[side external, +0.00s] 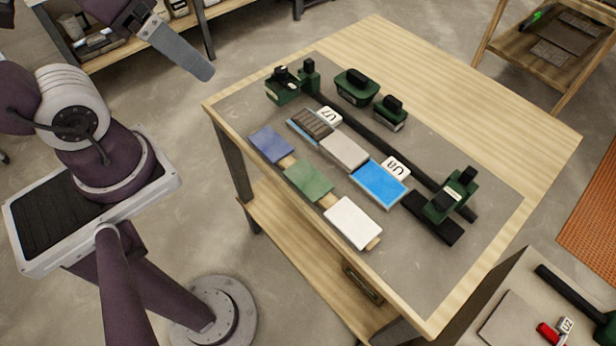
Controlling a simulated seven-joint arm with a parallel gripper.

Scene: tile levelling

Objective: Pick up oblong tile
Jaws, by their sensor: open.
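Several oblong tiles lie in two rows on a grey mat (470,265) on the wooden table. The near row has a violet-blue tile (270,144), a green tile (309,181) and a white tile (352,222), lying over a wooden strip. The far row has a dark ribbed piece (311,123), a grey tile (344,152) and a bright blue tile (380,183). Which one the task means, I cannot tell. My gripper (208,72) is at the upper left, above and off the table's left edge, open and apart from all tiles; only one grey finger shows clearly.
A long black bar (390,155) runs behind the tiles, with green-and-black clamps (450,195) at its ends. More green tools (356,87) stand behind it. White marked blocks (396,167) sit by the far row. The table's right side (500,140) is clear.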

